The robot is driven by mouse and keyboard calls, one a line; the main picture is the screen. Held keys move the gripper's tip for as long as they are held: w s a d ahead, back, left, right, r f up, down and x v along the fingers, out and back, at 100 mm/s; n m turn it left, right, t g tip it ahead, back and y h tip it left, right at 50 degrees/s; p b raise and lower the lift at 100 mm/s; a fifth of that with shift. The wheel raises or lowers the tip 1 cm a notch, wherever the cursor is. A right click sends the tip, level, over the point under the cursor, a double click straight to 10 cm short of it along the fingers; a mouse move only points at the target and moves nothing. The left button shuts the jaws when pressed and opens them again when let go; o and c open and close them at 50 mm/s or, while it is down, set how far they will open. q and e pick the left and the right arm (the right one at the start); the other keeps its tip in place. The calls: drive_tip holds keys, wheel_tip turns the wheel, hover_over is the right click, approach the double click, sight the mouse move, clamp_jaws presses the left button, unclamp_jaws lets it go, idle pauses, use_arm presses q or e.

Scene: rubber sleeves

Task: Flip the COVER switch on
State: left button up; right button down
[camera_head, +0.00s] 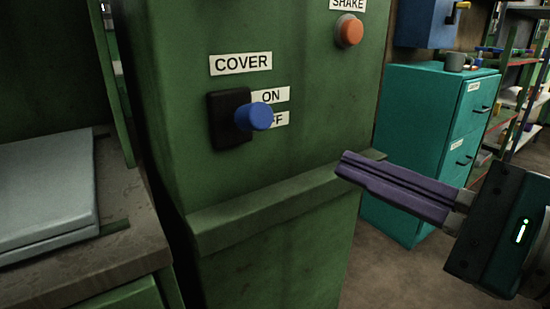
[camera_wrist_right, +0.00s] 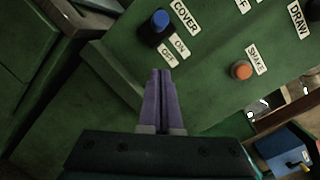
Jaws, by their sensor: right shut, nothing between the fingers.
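The COVER switch is a blue knob (camera_head: 254,116) on a black base plate (camera_head: 228,134), on the front of a green cabinet. The COVER label (camera_head: 241,64) is above it, and the ON label (camera_head: 270,96) and a partly hidden OFF label (camera_head: 281,119) are beside it. The knob sticks out between the two labels' heights, nearer OFF. It also shows in the right wrist view (camera_wrist_right: 160,19). My right gripper (camera_head: 341,163) has purple fingers, shut and empty, right of and below the switch, apart from it. In the right wrist view its fingertips (camera_wrist_right: 161,72) point toward the panel below the switch. My left gripper is not in view.
An orange SHAKE button (camera_head: 349,30) is higher on the right of the panel. A ledge (camera_head: 280,205) juts out below the switch. A teal drawer cabinet (camera_head: 425,135) stands at right, and a grey slab (camera_head: 45,190) lies on a bench at left.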

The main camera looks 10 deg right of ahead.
drive_tip(key=v, duration=0.4)
drive_tip(key=shift+s+d+r+b, duration=0.1)
drive_tip(key=shift+s+r+b, duration=0.15)
drive_tip(key=shift+r+b, duration=0.1)
